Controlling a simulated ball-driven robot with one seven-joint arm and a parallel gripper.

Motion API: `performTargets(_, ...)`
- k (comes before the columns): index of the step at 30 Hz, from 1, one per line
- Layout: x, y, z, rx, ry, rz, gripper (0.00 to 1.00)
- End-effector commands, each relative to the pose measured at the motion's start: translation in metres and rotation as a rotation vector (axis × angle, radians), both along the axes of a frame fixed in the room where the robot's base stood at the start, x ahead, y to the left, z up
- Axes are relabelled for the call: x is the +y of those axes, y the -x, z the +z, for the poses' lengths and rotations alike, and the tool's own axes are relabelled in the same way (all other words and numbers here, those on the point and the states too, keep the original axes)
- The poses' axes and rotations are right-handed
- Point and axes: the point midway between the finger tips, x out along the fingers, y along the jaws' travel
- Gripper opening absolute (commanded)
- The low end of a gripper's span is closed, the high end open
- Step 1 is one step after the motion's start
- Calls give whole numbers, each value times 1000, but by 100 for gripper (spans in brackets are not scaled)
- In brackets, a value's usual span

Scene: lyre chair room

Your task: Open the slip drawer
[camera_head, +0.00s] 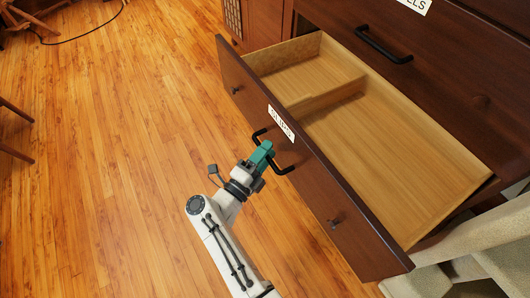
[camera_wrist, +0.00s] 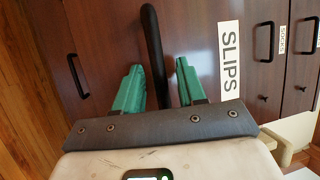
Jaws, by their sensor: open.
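The slip drawer (camera_head: 300,155) is of dark brown wood and stands pulled out from the cabinet, its pale wooden inside showing empty with a low divider. A white label reading SLIPS (camera_head: 281,123) is on its front, and it also shows in the wrist view (camera_wrist: 230,58). Its black bar handle (camera_head: 284,169) is in the middle of the front. My gripper (camera_head: 265,151) is at this handle. In the wrist view its two green fingers (camera_wrist: 160,85) are apart, with the black handle (camera_wrist: 154,45) running between them. I cannot tell whether either finger touches it.
Another closed drawer with a black handle (camera_head: 384,45) is above the slip drawer. Pale carpeted steps (camera_head: 470,245) stand close to the drawer's right end. The wooden floor (camera_head: 110,150) to the left is mostly clear, with chair legs (camera_head: 15,130) at the far left.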

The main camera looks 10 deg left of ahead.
Motion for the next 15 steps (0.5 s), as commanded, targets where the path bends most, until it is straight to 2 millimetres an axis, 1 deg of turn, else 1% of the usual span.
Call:
performTargets(4,2,3,0,-1,1,1,40)
performTargets(7,8,12,-1,0,1,3,40)
performTargets(15,35,56,-11,1,1,4,40)
